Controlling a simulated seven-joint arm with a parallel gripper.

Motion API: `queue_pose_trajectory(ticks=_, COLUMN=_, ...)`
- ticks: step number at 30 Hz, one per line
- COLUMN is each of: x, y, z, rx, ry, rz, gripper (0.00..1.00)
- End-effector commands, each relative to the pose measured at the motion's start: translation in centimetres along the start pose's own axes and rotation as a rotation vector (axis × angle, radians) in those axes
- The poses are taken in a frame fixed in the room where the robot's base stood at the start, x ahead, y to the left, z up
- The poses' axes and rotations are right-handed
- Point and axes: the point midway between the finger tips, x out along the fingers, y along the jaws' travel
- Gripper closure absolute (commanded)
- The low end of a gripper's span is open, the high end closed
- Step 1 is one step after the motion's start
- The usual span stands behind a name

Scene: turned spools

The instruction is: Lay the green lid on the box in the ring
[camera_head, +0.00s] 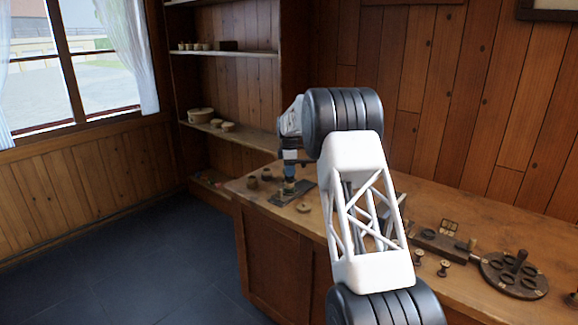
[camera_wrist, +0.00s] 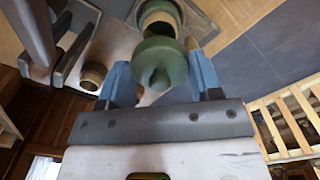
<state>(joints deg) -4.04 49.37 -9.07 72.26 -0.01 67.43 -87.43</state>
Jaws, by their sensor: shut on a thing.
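My gripper (camera_wrist: 157,60) has its two blue fingers closed on the green lid (camera_wrist: 155,78), a round disc with a knob, in the wrist view. A round box (camera_wrist: 162,17) with a pale and green rim shows just past the lid, which covers part of it. I cannot tell whether lid and box touch. In the head view my gripper (camera_head: 289,176) is low over a dark board (camera_head: 303,188) on the bench, with a small green patch under it. The ring around the box is not clear.
Two small brown pots (camera_head: 252,182) (camera_head: 267,174) stand left of the board, and a wooden disc (camera_head: 304,207) lies in front. A brown pot (camera_wrist: 93,76) is near my left finger in the wrist view. Spools (camera_head: 443,267) and a dark round holder (camera_head: 514,275) are at the right.

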Motion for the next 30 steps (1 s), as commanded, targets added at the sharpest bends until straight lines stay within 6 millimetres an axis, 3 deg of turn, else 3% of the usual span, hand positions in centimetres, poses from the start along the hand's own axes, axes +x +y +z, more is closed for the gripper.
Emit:
queue_pose_trajectory(ticks=15, x=3.3, y=0.0, z=0.0, rx=0.000, ry=0.000, rz=-0.001, gripper=0.63)
queue_pose_trajectory(ticks=30, x=3.9, y=0.0, z=0.0, rx=0.000, ry=0.000, rz=0.000, gripper=0.63)
